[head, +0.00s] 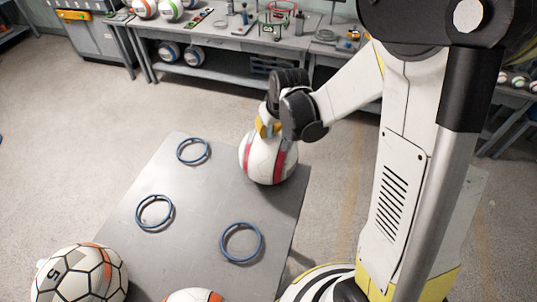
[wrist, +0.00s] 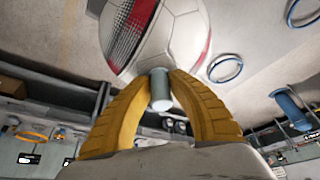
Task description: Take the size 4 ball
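A white ball with red bands and dark dots (head: 268,158) is directly below my gripper (head: 268,126) at the far right part of the grey mat. It fills the top of the wrist view (wrist: 165,35). A short grey peg (wrist: 160,90) stands out from this ball. My gripper's yellow fingers (wrist: 160,82) close in on the peg from both sides. No size number shows on this ball. A white ball with black lines and an orange band (head: 80,276), at the front left, shows a "5". I cannot tell whether the gripped ball touches the mat.
The grey mat (head: 195,225) carries three blue rings (head: 241,242), all empty. Part of another white and orange ball (head: 194,296) shows at the bottom edge. A workbench (head: 225,42) with balls and tools stands behind.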

